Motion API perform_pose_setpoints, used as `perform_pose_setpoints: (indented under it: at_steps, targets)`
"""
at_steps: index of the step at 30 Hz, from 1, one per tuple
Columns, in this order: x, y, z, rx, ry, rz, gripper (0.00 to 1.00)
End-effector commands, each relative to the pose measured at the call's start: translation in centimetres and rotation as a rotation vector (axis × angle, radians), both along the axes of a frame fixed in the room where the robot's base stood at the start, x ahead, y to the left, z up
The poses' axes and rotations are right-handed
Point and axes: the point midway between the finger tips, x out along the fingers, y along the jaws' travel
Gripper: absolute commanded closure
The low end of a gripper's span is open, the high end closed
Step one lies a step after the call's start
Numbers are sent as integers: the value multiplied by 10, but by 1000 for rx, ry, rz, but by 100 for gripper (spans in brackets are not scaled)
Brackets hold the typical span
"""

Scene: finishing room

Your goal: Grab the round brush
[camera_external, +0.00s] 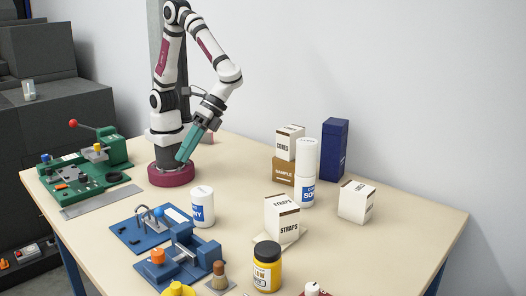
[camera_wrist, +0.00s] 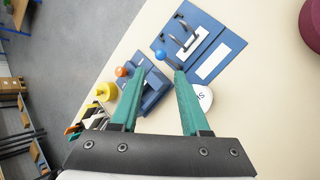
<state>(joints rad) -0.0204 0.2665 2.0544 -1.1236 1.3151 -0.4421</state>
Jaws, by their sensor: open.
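The round brush (camera_external: 218,276) appears in the external view as a small upright thing with a brown top and a paler lower part. It stands on a small grey plate at the front of the table, right of the blue fixture with the orange knob. I cannot pick it out in the wrist view. My gripper (camera_external: 182,157) has teal fingers and hangs tilted down by the arm's base, well behind and above the brush. In the wrist view my gripper (camera_wrist: 160,76) is open, with nothing held between the fingers.
A blue fixture (camera_external: 183,255) and a white canister (camera_external: 203,210) stand between my gripper and the brush. A yellow-labelled jar (camera_external: 266,267) is close right of the brush. A STRAPS box (camera_external: 282,218) and a tall white bottle (camera_external: 306,170) stand farther back. A green fixture (camera_external: 85,172) is at left.

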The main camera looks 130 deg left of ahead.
Motion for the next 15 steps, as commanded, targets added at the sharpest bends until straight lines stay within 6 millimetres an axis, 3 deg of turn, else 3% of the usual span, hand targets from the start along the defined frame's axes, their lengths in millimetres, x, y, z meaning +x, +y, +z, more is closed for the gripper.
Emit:
perform_pose_setpoints:
  at_steps: [1,3,6,9,15]
  targets:
    - [38,-17,-19,-97,111,173,54]
    - [96,-36,-46,-240,270,442,54]
    - [159,-44,-90,-402,466,754,54]
    - [195,-42,-123,-507,595,953,54]
    - [216,-50,-147,-563,663,1056,54]
